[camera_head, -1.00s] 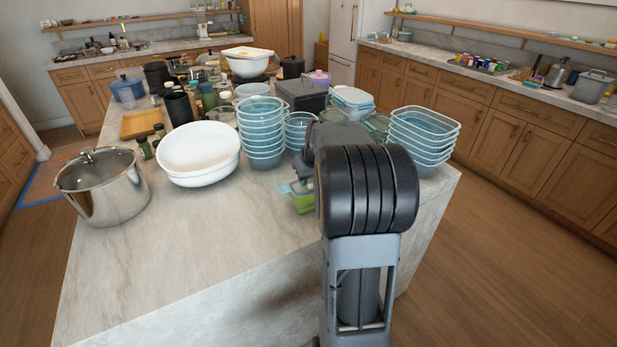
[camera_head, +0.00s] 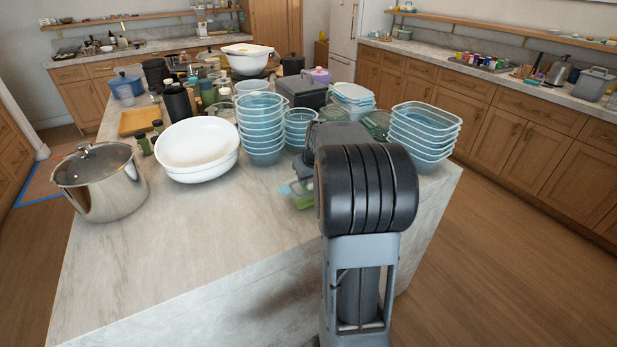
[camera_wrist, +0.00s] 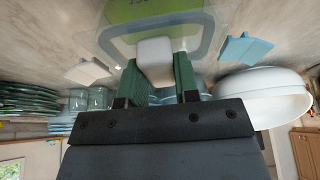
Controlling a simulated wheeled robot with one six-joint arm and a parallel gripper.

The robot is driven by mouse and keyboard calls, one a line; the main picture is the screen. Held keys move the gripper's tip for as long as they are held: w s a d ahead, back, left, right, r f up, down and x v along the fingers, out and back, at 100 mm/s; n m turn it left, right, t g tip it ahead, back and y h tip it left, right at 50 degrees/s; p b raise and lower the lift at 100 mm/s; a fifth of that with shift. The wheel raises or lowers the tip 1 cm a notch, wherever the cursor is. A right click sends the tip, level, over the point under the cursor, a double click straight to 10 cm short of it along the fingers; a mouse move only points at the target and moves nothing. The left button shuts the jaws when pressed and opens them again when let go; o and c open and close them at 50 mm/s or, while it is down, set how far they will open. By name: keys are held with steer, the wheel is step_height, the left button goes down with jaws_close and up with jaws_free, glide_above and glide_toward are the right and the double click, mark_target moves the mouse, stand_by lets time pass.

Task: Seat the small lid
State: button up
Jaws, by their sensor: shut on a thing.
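My gripper (camera_wrist: 160,80) has green fingers closed on a white block on the lid's near side. A green thing with dark lettering (camera_wrist: 150,12) shows beyond or through the lid; I cannot tell whether they touch. In the head view a small green container (camera_head: 303,200) and a pale blue flap (camera_head: 284,190) show left of my arm, low over the counter. My arm hides the rest of them and my gripper there.
A stack of clear blue-rimmed containers (camera_head: 262,135) and a white bowl (camera_head: 197,165) stand just left and behind. Another stack (camera_head: 425,140) stands right of my arm. A steel pot (camera_head: 100,190) is at far left. The counter's front (camera_head: 190,240) is clear.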

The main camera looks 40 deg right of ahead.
steer(key=o, duration=1)
steer(key=v, duration=1.3)
steer(key=shift+s+r, duration=0.15)
steer(key=shift+r, duration=0.25)
